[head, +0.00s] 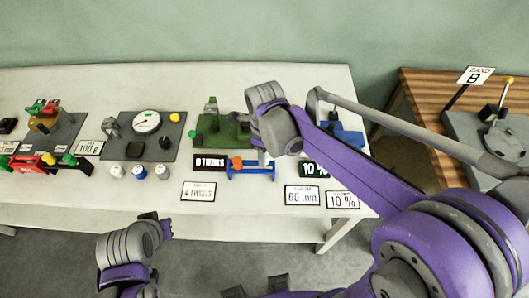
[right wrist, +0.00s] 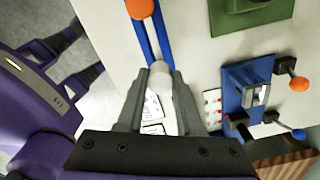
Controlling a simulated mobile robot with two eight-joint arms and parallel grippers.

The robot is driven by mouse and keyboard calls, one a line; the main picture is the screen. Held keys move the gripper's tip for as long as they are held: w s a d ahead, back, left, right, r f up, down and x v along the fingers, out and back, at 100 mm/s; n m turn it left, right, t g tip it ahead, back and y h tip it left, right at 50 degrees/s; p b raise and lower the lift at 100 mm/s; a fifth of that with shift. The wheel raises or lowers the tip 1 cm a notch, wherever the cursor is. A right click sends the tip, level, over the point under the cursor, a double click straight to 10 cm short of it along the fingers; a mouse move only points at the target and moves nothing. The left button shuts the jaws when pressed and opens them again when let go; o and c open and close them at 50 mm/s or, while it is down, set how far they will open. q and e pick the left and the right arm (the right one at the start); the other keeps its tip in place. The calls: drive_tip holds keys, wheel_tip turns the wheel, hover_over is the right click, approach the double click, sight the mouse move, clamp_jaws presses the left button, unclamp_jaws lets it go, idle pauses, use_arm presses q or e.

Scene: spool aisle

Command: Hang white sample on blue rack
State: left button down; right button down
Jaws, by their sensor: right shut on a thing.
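The blue rack (head: 250,172) stands near the table's front, right of middle; its long blue rails (right wrist: 134,42) run up the right wrist view. An orange sample (head: 237,162) sits at the rack's left part and shows at the top of the wrist view (right wrist: 140,8). My right gripper (right wrist: 160,84) is shut on the white sample (right wrist: 160,70), a pale round piece at the rack's near end in that view. I cannot tell whether it touches the rack. The head view mostly hides it behind my wrist. My left arm is low at left; its jaws are unclear.
White label cards (head: 301,195) lie right of the rack. A green station (head: 222,136) stands behind it and a blue device (head: 345,136) to the right. A wooden table (head: 425,95) is at far right.

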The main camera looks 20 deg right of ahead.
drive_tip(key=shift+f+b, duration=0.9)
drive_tip(key=shift+f, duration=0.7)
drive_tip(key=shift+c, duration=2.4)
unclamp_jaws()
drive_tip(key=shift+r, duration=0.1)
wheel_tip(320, 180, up, 11)
drive_tip(key=shift+f+p, duration=0.1)
drive_tip(key=shift+p, duration=0.3)
drive_tip(key=shift+s+d+f+n, duration=0.1)
drive_tip(key=shift+s+d+n, duration=0.2)
drive_tip(key=shift+n, duration=0.2)
drive_tip(key=s+d+f+n+t, duration=0.2)
drive_tip(key=s+n, duration=0.4)
drive_tip(key=n, duration=0.6)
drive_tip(key=s+d+f+n+t, duration=0.3)
drive_tip(key=s+f+n, duration=0.3)
drive_tip(key=n, duration=0.6)
drive_tip(key=shift+s+d+f, duration=0.25)
drive_tip(key=shift+s+d, duration=0.25)
